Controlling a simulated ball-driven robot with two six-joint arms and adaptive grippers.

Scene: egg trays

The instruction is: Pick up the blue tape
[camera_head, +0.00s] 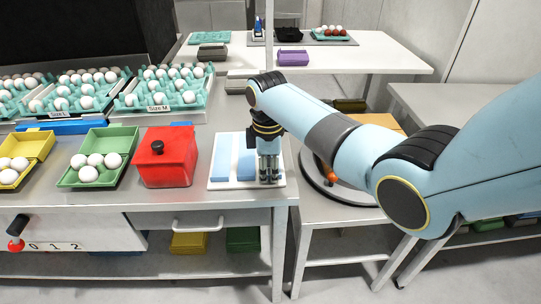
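My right gripper (268,180) points down over the right part of the board, just right of the second strip. Its fingers look close together; whether they hold anything or touch the board is unclear. My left gripper is out of view.
A red lidded box (166,168) stands just left of the board. Further left are a green tray of eggs (118,172) and a yellow tray (40,143). Teal egg racks (192,104) line the back. A round turntable (345,190) is to the right.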

